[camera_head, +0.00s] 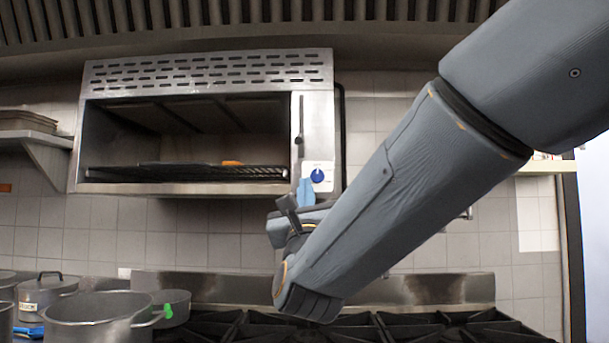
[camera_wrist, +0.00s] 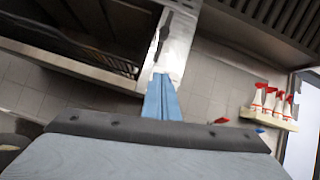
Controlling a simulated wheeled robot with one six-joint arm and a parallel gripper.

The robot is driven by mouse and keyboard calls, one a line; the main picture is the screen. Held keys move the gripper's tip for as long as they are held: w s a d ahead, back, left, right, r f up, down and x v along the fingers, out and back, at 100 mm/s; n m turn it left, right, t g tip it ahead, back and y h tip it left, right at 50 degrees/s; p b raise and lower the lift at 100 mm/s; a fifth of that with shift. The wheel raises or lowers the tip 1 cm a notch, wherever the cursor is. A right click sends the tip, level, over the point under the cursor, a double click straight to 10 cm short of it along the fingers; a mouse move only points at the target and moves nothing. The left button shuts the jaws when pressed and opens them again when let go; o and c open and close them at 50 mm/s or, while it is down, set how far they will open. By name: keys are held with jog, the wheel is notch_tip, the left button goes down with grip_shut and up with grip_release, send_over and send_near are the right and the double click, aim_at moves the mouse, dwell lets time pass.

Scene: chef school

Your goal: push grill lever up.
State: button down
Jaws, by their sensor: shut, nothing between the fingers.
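The steel grill (camera_head: 205,72) hangs on the tiled wall with its front open. Its dark lever (camera_head: 299,138) sits low on a thin vertical slot in the right front panel. A blue round knob (camera_head: 317,175) is below it to the right. My gripper (camera_head: 305,186) has blue fingers closed together, empty, in front of the panel's lower edge, below the lever and left of the knob. In the wrist view the shut fingers (camera_wrist: 161,94) point up at the panel (camera_wrist: 177,45), with the dark slot and lever above their tips. Whether they touch the panel cannot be told.
Inside the grill is a dark rack (camera_head: 190,172) with a small orange item. Below are a stove (camera_head: 400,328) and several pots (camera_head: 95,308) at the left. In the wrist view, red-topped bottles stand on a shelf (camera_wrist: 268,119) at the right.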

aim_at(300, 137)
jog(key=w+a+r+p, duration=0.1)
jog(key=w+r+p, duration=0.4)
jog(key=r, duration=0.3)
jog(key=shift+w+r, duration=0.25)
jog(key=shift+w, duration=0.2)
jog(key=shift+r, duration=0.1)
